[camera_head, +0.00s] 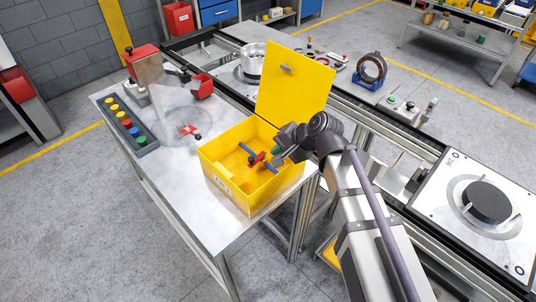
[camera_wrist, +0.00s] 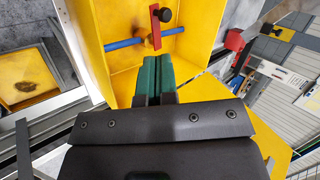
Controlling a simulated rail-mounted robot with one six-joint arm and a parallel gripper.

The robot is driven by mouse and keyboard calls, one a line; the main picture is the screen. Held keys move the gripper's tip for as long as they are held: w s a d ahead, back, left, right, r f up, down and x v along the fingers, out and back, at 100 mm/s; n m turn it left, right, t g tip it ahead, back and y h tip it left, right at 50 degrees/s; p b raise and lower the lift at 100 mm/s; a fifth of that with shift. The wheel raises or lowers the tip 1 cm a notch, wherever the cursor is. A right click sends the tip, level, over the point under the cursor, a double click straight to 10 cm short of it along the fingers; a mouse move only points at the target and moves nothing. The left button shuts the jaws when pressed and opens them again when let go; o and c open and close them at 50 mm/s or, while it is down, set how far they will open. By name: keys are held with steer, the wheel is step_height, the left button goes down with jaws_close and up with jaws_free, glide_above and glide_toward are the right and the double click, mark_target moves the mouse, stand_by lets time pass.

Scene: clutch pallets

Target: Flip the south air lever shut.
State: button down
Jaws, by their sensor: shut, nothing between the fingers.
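An open yellow box (camera_head: 229,180) stands on the table's near right corner. Inside it, a blue pipe (camera_head: 243,147) carries a valve with a red lever (camera_head: 258,158). In the wrist view the red lever (camera_wrist: 155,28) has a black knob (camera_wrist: 166,14) and looks crosswise to the blue pipe (camera_wrist: 125,43). No label shows whether this is the south lever. My gripper (camera_head: 279,153) is shut and empty at the box's right side, close to the lever. Its green fingertips (camera_wrist: 155,58) point at the valve; I cannot tell whether they touch it.
The box's yellow lid (camera_head: 290,92) stands raised behind my gripper. A button strip (camera_head: 130,124) and a clear disc with a red piece (camera_head: 190,131) lie to the left on the table. A conveyor with a pallet (camera_head: 440,198) runs to the right. The table's front left is clear.

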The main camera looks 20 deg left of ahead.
mark_target(254, 161)
steer(key=b+x, duration=0.6)
steer(key=x, duration=0.3)
steer(key=shift+w+f+b, duration=0.1)
steer(key=shift+f+b, duration=0.2)
steer(key=shift+b, duration=0.1)
steer(key=shift+a+r, duration=0.1)
